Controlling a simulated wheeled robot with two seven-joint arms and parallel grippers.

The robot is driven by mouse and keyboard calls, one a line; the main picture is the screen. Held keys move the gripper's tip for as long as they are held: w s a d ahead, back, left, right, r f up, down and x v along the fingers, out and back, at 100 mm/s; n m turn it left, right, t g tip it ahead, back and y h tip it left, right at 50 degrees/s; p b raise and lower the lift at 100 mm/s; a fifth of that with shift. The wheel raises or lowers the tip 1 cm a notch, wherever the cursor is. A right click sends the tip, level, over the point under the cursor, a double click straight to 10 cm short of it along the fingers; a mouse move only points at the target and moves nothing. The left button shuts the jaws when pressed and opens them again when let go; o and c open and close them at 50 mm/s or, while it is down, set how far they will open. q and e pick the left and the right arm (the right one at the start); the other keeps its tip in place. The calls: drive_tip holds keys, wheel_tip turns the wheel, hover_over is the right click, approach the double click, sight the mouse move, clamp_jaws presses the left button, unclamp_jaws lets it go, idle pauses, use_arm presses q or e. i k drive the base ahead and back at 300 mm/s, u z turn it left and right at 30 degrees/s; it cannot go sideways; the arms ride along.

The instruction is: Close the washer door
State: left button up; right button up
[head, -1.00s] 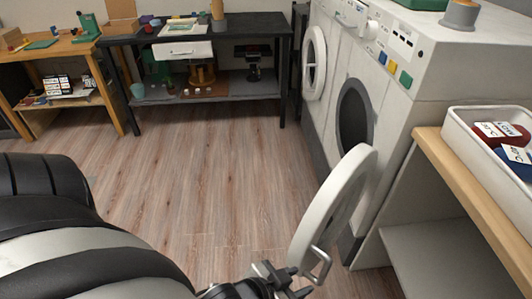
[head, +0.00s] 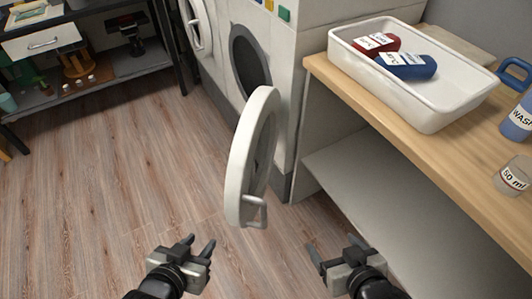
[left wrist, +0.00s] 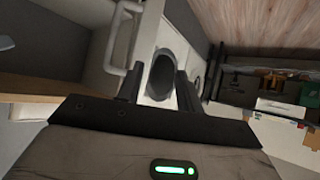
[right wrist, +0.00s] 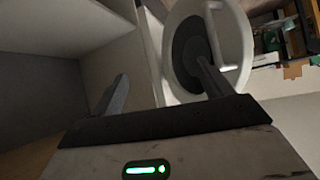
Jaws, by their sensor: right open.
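The washer door (head: 236,150) is a white round ring that stands wide open, swung out from the dark round opening (head: 248,58) of the white washer (head: 290,75). Its metal handle (head: 256,212) is at the door's lower free edge. My left gripper (head: 199,242) is open and empty, below and left of the handle. My right gripper (head: 333,246) is open and empty, below and right of it. The handle also shows in the left wrist view (left wrist: 122,38), beyond the fingers. The right wrist view shows the door (right wrist: 240,45) and handle (right wrist: 222,38) beyond one finger.
A wooden counter (head: 390,128) at the right bears a white tray (head: 430,112) with red and blue items, a blue bottle and a small cup. A second round door (head: 197,28) is at the back. A dark table with a drawer (head: 42,40) stands back left. The wooden floor (head: 100,190) is clear.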

sight(254, 149)
drive_tip(key=u, duration=0.45)
drive_tip(key=k, duration=1)
drive_tip(key=z, duration=0.55)
drive_tip(key=i, duration=0.4)
drive_tip(key=z, duration=0.05)
